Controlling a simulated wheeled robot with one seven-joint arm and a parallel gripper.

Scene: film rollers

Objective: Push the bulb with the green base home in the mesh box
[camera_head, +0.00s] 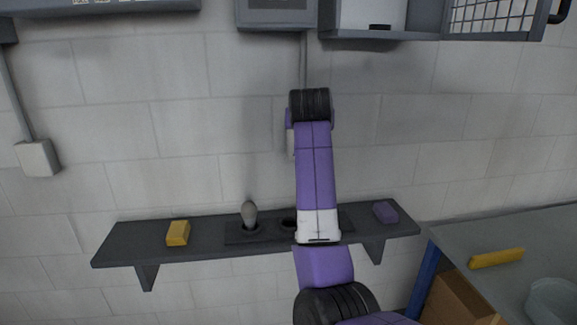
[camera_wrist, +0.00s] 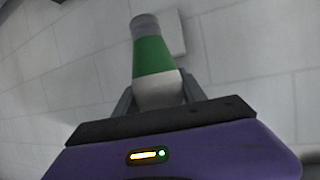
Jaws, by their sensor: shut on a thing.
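The bulb with the green base (camera_wrist: 153,57) is in my gripper (camera_wrist: 160,95) in the wrist view. Its pale glass end sits between the two fingers, and its green collar and grey tip point away from the palm. My gripper is shut on it. In the head view my raised arm hides the bulb and most of the gripper. The mesh box (camera_head: 425,20) is at the top right, cut off by the frame edge. Its mesh door (camera_head: 490,16) stands swung out to the right. A white part (camera_head: 372,14) shows inside; no socket is visible.
A dark wall shelf (camera_head: 125,244) carries a yellow block (camera_head: 178,233), a purple block (camera_head: 385,212) and a grey bulb (camera_head: 249,213) standing in a holder beside an empty hole. A grey box (camera_head: 277,15) hangs left of the mesh box. A workbench (camera_head: 470,235) stands at right.

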